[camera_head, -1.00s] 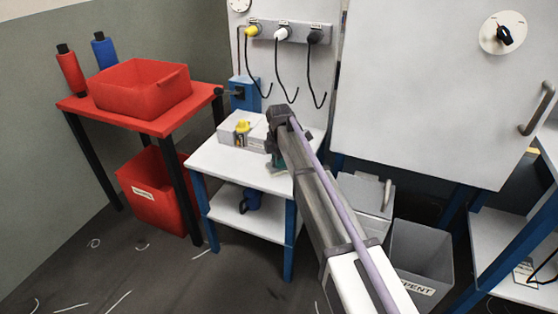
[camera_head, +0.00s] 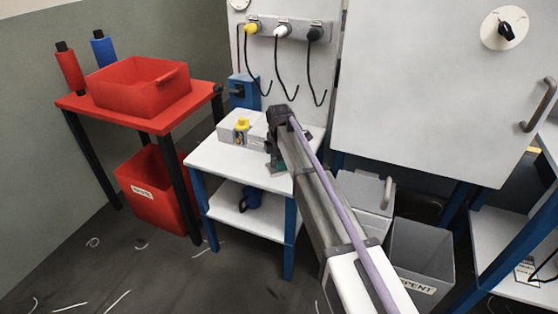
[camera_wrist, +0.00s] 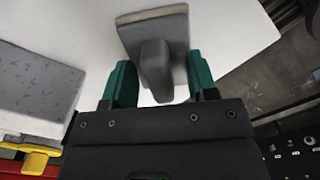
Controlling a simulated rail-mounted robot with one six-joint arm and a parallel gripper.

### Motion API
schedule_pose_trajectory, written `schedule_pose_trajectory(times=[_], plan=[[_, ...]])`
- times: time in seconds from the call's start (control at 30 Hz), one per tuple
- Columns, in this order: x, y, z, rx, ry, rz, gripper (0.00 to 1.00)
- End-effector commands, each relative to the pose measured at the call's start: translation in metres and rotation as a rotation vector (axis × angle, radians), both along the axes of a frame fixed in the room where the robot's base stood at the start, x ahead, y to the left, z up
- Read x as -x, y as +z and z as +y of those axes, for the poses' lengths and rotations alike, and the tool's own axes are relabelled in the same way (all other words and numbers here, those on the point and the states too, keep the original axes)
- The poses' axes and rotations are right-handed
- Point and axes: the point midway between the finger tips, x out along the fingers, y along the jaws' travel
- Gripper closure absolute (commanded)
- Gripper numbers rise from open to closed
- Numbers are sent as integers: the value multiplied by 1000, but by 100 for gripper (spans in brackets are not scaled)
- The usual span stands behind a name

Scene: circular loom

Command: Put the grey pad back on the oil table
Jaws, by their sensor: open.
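The grey pad (camera_wrist: 177,32), a flat plate with a raised grey handle (camera_wrist: 155,65), is at the white top of the oil table (camera_wrist: 235,25) in the wrist view. I cannot tell whether it rests flat there. My gripper (camera_wrist: 160,72) is open, with one green finger on each side of the handle; gaps show beside the handle. In the head view my gripper (camera_head: 277,152) is over the right part of the white table (camera_head: 215,160), and the pad is mostly hidden behind my arm.
A grey box with a yellow knob (camera_head: 242,125) stands on the table's left back. Hooked black cables (camera_head: 279,70) hang behind. A red table with a red bin (camera_head: 140,87) stands left.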

Motion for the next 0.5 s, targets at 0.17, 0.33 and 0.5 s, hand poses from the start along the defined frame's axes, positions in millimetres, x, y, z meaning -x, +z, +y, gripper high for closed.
schedule_pose_trajectory(times=[0.17,0.33,0.5], plan=[[0,12,0,0,0,0,47],[0,48,0,0,0,0,47],[0,92,0,0,0,0,47]])
